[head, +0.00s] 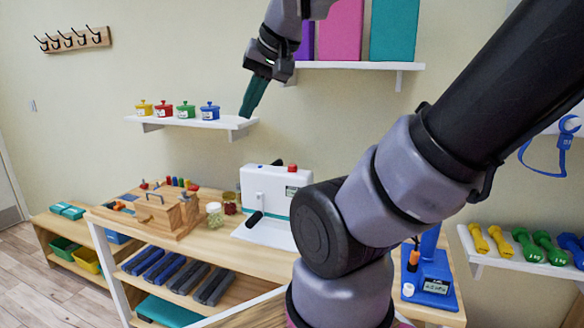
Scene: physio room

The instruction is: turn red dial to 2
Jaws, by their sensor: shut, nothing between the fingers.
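A small red unit (164,109) with a knob-like top and a pale label sits on the upper left wall shelf (190,122), between a yellow and a green one. It is too small to read any number or pointer setting. A white device (268,195) on the bench also carries a small red knob or button (292,168); I cannot tell which red part is the dial. My gripper (248,108) is shut and empty, with its teal fingers pointing down near the right end of the shelf, apart from the red unit.
Similar yellow (144,108), green (186,110) and blue (209,112) units share the shelf; the blue one is nearest my gripper. A higher shelf (355,66) holds upright coloured blocks. The bench below holds a wooden box (160,209) and jars (215,214). My arm hides the right middle.

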